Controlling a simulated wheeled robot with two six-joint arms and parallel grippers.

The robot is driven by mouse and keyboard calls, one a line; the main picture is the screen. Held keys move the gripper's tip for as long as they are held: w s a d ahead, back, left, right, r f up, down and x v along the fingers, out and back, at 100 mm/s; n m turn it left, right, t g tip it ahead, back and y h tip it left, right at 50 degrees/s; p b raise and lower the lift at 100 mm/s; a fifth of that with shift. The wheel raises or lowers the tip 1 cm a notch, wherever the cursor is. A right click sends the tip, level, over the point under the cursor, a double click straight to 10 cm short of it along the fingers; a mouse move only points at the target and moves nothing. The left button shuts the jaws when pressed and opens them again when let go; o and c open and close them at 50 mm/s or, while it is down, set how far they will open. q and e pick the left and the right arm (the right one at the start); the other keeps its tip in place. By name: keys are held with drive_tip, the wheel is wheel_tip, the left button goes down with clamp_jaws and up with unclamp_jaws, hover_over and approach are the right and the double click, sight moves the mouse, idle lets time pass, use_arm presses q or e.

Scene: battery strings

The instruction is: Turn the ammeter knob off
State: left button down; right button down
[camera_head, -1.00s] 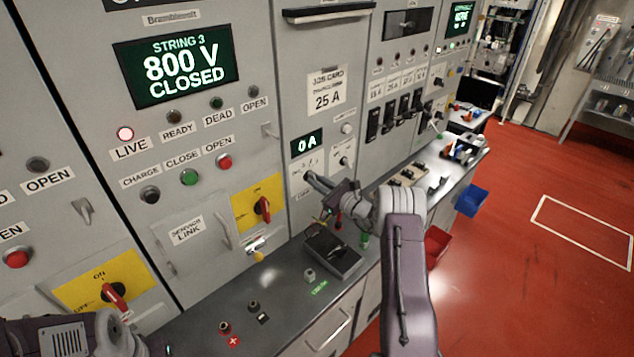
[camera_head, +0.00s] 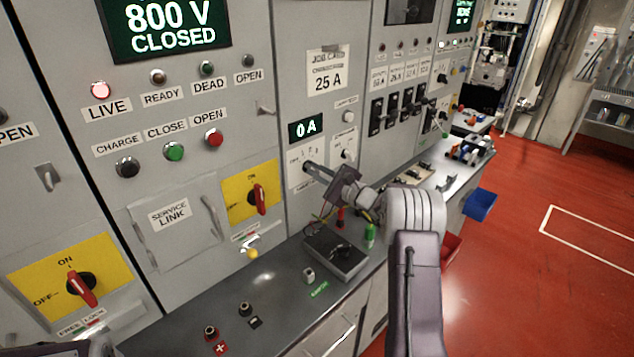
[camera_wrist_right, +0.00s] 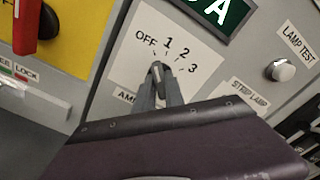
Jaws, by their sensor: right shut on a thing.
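The ammeter knob (camera_wrist_right: 157,70) is a small dark knob on a white plate (camera_wrist_right: 126,63) marked OFF, 1, 2, 3. In the right wrist view its tip points up, near the 1 mark. My right gripper (camera_wrist_right: 158,78) is shut on the knob, its two fingers on either side of it. In the head view the right gripper (camera_head: 309,167) reaches the plate below the 0 A display (camera_head: 306,128); the fingers hide most of the knob there.
A red switch handle (camera_head: 260,199) on yellow is to the left. A black box (camera_head: 336,255) stands on the bench below my right arm.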

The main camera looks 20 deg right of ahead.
use_arm(q)
drive_tip(key=shift+f, duration=0.4)
use_arm(e)
drive_tip(key=shift+r, duration=0.1)
drive_tip(key=c, duration=1.6)
unclamp_jaws()
drive_tip(key=shift+c, duration=0.2)
drive_tip(key=shift+o, duration=1)
drive_tip(key=shift+s+a, duration=0.1)
use_arm(q)
drive_tip(key=shift+s, duration=0.1)
